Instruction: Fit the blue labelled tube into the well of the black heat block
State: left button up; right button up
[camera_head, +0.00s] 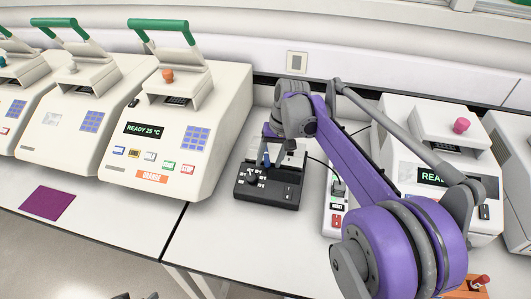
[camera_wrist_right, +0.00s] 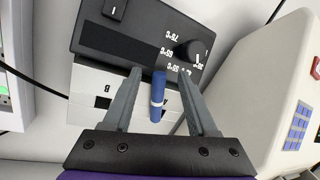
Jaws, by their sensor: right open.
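The blue tube with a white label band (camera_wrist_right: 157,98) shows between my right gripper's fingers in the right wrist view. In the head view the tube (camera_head: 266,159) looks roughly upright at the heat block. I cannot tell if its lower end is in a well. The black heat block (camera_head: 268,192) has a dial and temperature marks; it also fills the top of the wrist view (camera_wrist_right: 115,42), with a pale lettered part beside it. My right gripper (camera_wrist_right: 159,74) is open, with a finger on each side of the tube and visible gaps.
A thermal cycler reading READY 25 °C (camera_head: 150,150) stands left of the block. A small unit with a red switch (camera_head: 336,218) and another cycler with a pink knob (camera_head: 440,140) stand right. A purple mat (camera_head: 47,203) lies at left. Bench (camera_head: 225,235) in front is clear.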

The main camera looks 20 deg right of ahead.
jog(key=shift+f, duration=0.15)
grip_shut()
dwell(0.4)
